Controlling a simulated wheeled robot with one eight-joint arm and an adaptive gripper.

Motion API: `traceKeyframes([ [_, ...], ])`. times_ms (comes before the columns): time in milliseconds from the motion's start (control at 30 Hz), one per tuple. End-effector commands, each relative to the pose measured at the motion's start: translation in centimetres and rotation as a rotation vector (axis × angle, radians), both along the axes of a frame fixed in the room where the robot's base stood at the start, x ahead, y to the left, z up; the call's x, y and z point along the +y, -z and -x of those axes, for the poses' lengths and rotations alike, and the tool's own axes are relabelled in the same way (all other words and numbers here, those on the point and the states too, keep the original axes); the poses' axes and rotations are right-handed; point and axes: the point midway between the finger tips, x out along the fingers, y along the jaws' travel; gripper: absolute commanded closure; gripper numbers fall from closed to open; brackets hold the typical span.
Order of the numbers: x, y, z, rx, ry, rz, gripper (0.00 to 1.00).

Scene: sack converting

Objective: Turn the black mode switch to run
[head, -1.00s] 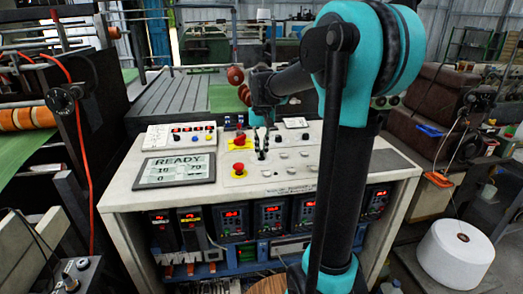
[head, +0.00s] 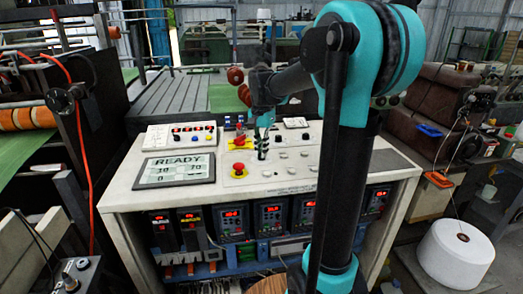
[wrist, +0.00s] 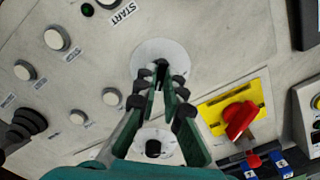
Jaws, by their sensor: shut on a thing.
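My gripper (wrist: 162,82) points down at the white control panel, its fingertips closed on a small black knob (wrist: 162,66) on a round pale plate (wrist: 148,52). I take this knob to be the black mode switch; its marks cannot be read, and the fingers hide most of it. In the head view my gripper (head: 262,152) stands at the middle of the panel, right of a red mushroom button (head: 239,168). A second black knob (wrist: 153,148) on a pale plate shows between the finger bases in the wrist view.
A red rotary handle on a yellow plate (wrist: 238,117) is close to the right of the fingers. White push buttons (wrist: 57,38) lie to the left, by a START label (wrist: 124,12). A display (head: 175,168) reading READY is at the panel's left.

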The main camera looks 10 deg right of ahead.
Motion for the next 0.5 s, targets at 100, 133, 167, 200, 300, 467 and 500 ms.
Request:
traceKeyframes([
  [100,-0.01,-0.04,-0.05,-0.001,0.02,0.0,1.0],
  [133,-0.01,-0.04,-0.05,-0.001,0.023,0.0,1.0],
  [167,-0.01,-0.04,-0.05,-0.001,0.026,0.0,1.0],
  [200,-0.01,-0.04,-0.05,-0.001,0.029,0.0,1.0],
  [300,-0.01,-0.04,-0.05,-0.001,0.031,0.0,1.0],
  [467,-0.01,-0.04,-0.06,-0.001,0.031,0.0,1.0],
  [500,-0.01,-0.04,-0.06,-0.001,0.03,0.0,1.0],
])
